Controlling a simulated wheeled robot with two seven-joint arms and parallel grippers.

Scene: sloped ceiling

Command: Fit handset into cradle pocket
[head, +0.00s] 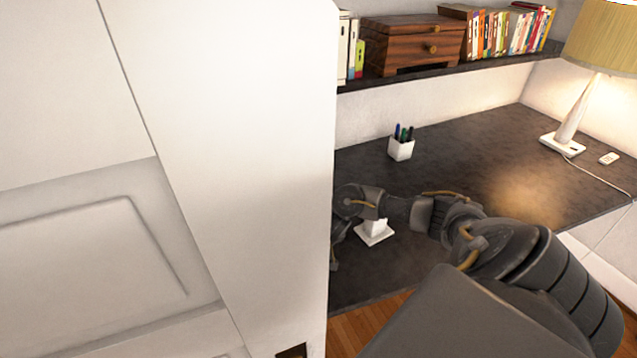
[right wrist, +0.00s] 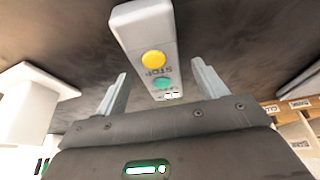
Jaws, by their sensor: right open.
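The handset (right wrist: 150,45), a pale grey bar with a yellow and a green button, shows in the right wrist view. It lies beyond and between the fingers of my right gripper (right wrist: 160,90), which is open with a gap on each side of the handset. A white piece with a square base and a block (head: 375,230), which looks like the cradle, stands on the desk beside my right forearm in the head view; its pocket cannot be made out. In the head view the right gripper and the handset are hidden behind a white panel. My left gripper is not in view.
A large white panel (head: 250,150) blocks the left half of the head view. On the dark desk (head: 460,165) stand a pen cup (head: 401,149), a lamp (head: 570,120) and a small white device (head: 609,158). The desk's middle is clear. A shelf (head: 440,68) holds books and a wooden box.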

